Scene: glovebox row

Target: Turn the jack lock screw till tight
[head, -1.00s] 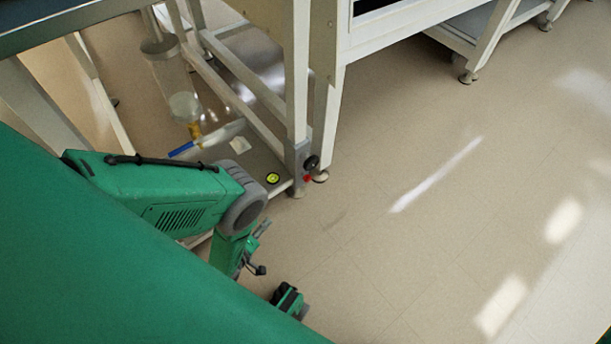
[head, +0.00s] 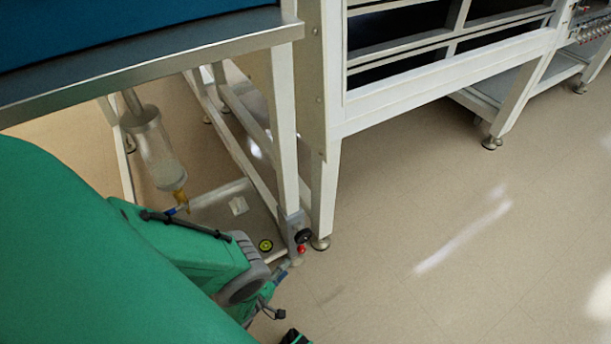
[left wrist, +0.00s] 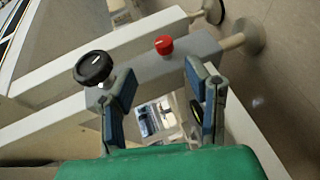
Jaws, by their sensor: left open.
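A grey block at the foot of the white frame leg carries a black round knob (head: 303,236) and, below it, a smaller red knob (head: 301,249). I cannot tell which of them is the jack lock screw. In the left wrist view the black knob (left wrist: 93,68) lies left of the fingers, and the red knob (left wrist: 164,45) lies beyond the gap between them. My left gripper (left wrist: 164,80) is open and empty, its fingers apart, touching neither knob as far as I can see. In the head view the left gripper (head: 284,269) is just below the red knob, partly hidden by my arm.
A round yellow-green level (head: 265,245) and a small pale plate (head: 239,205) are on the low shelf. A clear cylinder (head: 155,150) with a brass fitting hangs above it. A steel bench edge (head: 160,62) runs overhead. The floor (head: 430,240) at right is clear.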

